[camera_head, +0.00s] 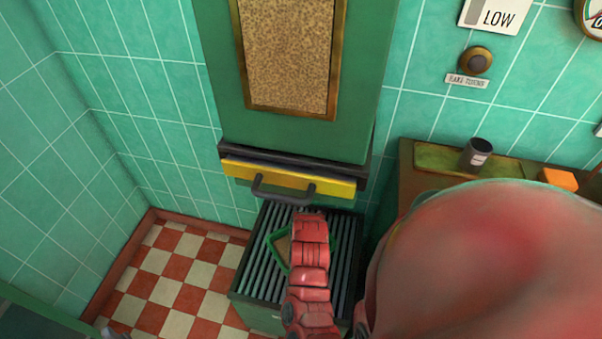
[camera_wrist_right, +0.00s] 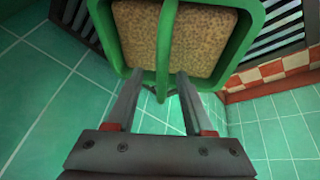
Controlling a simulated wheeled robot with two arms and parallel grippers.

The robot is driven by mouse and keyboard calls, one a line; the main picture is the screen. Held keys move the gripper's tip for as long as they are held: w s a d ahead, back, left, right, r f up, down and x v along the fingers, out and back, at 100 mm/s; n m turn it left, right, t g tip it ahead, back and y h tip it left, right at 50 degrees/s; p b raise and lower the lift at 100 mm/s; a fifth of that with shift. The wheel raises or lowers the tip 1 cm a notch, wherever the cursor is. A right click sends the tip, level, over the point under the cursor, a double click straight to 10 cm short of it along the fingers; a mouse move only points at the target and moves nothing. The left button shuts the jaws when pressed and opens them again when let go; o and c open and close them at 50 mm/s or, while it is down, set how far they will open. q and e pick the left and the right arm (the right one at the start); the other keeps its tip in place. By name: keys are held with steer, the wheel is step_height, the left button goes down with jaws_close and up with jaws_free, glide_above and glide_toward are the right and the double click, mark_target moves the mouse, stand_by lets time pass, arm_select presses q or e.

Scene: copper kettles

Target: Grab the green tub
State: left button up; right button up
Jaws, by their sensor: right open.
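The green tub (camera_head: 273,250) sits on the dark slatted rack below the yellow-fronted drawer in the head view, partly hidden by my red arm. In the right wrist view the tub (camera_wrist_right: 233,52) is at the top, filled with a brown grainy material, with a green handle bar (camera_wrist_right: 166,45) across it. My right gripper (camera_wrist_right: 160,84) is open. Its two fingers reach toward the tub's near edge, and the handle bar runs down between them. Contact is not clear. The head view hides this gripper behind the arm.
The slatted rack (camera_head: 250,275) stands under a green cabinet (camera_head: 215,60) with a yellow drawer front (camera_head: 235,170) and dark handle. A counter to the right holds a dark cup (camera_head: 477,152) and an orange block (camera_head: 558,179). Checkered floor (camera_head: 180,270) lies open to the left.

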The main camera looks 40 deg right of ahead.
steer(key=x, duration=0.4)
steer(key=shift+f, duration=0.15)
jaws_close()
steer(key=shift+w, duration=0.1)
stand_by(1.3)
